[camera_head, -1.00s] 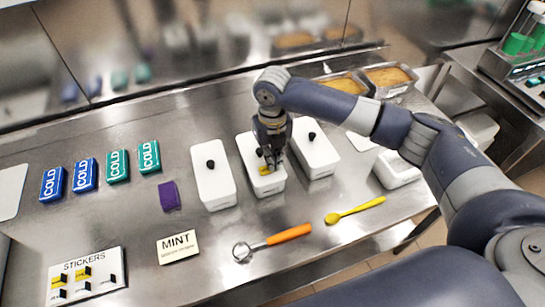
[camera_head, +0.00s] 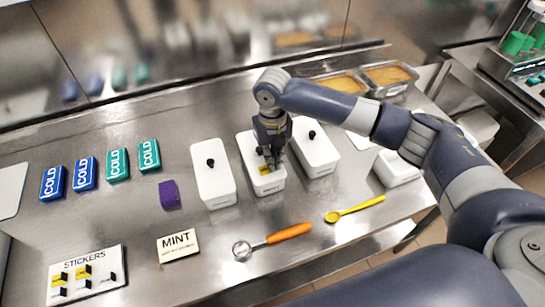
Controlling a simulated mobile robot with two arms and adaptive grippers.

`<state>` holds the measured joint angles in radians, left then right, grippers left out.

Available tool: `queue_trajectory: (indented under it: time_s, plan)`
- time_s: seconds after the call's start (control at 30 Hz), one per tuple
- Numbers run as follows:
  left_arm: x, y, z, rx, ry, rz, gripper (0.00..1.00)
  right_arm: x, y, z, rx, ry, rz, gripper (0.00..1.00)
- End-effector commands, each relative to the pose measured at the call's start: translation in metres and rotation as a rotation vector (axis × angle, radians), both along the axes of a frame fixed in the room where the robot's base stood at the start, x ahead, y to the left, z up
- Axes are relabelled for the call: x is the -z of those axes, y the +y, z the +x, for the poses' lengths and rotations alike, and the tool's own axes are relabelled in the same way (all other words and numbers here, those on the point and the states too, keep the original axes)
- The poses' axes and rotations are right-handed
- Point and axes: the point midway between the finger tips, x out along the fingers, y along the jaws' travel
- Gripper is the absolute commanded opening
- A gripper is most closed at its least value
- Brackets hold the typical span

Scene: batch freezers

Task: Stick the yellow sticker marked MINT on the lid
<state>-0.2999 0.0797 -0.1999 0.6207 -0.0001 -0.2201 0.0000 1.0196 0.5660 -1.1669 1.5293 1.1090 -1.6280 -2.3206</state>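The middle white tub (camera_head: 248,146) stands on the steel counter with its lid on. A yellow sticker (camera_head: 265,170) is at the near end of that lid, directly under my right gripper (camera_head: 272,164); its print is too small to read. My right gripper points down at the lid, with its fingertips at or just above the sticker. The fingers overlap, so I cannot tell whether they hold it. A white STICKERS board (camera_head: 108,257) at the lower left bears yellow stickers and black tabs. My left gripper is not in view.
Two more lidded white tubs stand left (camera_head: 214,183) and right (camera_head: 318,152) of the middle one. A MINT card (camera_head: 178,246), an orange-handled scoop (camera_head: 289,234) and a yellow spoon (camera_head: 360,208) lie in front. Blue and green COLD packs (camera_head: 85,174) and a purple block (camera_head: 169,194) are left.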

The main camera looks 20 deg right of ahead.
Motion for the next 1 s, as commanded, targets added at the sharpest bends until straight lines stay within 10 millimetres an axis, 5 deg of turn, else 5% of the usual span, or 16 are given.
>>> queue_trajectory:
  time_s: [0.13, 0.27, 0.5, 0.67, 1.0]
  plan:
    - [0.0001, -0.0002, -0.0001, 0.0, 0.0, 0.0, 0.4, 0.0009, 0.0, -0.0007, 0.0, 0.002, 0.0, 0.0]
    - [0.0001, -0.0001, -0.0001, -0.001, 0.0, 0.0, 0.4, 0.0008, 0.0, -0.0007, 0.0, 0.002, 0.0, 0.28]
    - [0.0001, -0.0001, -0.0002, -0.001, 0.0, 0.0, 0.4, 0.0005, 0.0, -0.0005, 0.0, 0.002, 0.0, 0.28]
    - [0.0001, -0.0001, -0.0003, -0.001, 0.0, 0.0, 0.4, 0.0004, 0.0, -0.0004, 0.0, 0.002, 0.0, 0.52]
    - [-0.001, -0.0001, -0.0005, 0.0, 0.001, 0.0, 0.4, -0.0008, 0.0, -0.0003, 0.0, 0.001, 0.0, 0.52]
